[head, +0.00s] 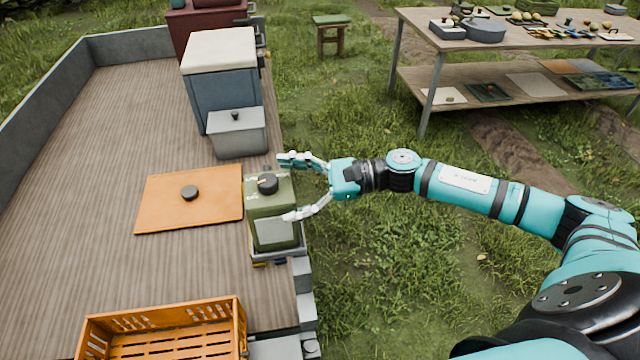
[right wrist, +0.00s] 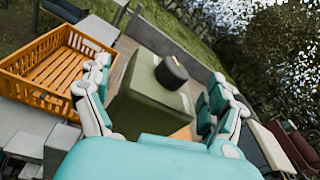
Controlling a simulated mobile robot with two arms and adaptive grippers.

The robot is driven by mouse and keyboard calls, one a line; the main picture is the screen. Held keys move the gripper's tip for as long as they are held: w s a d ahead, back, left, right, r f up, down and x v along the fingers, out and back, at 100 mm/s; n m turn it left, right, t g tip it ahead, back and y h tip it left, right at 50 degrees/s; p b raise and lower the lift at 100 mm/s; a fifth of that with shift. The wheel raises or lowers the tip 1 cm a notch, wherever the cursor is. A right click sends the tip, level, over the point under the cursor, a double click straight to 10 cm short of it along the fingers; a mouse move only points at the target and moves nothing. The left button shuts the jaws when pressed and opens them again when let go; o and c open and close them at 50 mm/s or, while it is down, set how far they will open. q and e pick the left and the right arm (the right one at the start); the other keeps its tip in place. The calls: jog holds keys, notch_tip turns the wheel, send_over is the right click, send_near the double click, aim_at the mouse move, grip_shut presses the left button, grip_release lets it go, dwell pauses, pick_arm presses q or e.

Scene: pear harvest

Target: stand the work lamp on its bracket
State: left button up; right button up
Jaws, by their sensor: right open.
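The work lamp appears to be the green boxy body (head: 273,205) with a black knob on top and a pale front panel, at the right edge of the wooden bed. It stands upright on a grey tray-like bracket (head: 276,250). In the right wrist view the green body (right wrist: 150,105) fills the middle. My right gripper (head: 288,189) is open, with one finger on each side of the green body; in the wrist view its fingers (right wrist: 160,88) flank it. Whether they touch it I cannot tell. My left gripper is not in view.
An orange board (head: 165,213) with a black knob lies left of the lamp. An orange crate (head: 240,335) is at the near edge. A small grey box (head: 238,135) and a white-lidded cooler (head: 215,95) stand behind. A loaded table (head: 430,85) is far right on the grass.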

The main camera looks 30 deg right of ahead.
jog(key=b+v, duration=0.4)
jog(key=v, duration=0.5)
jog(key=shift+s+d, duration=0.15)
jog(key=shift+d, duration=0.2)
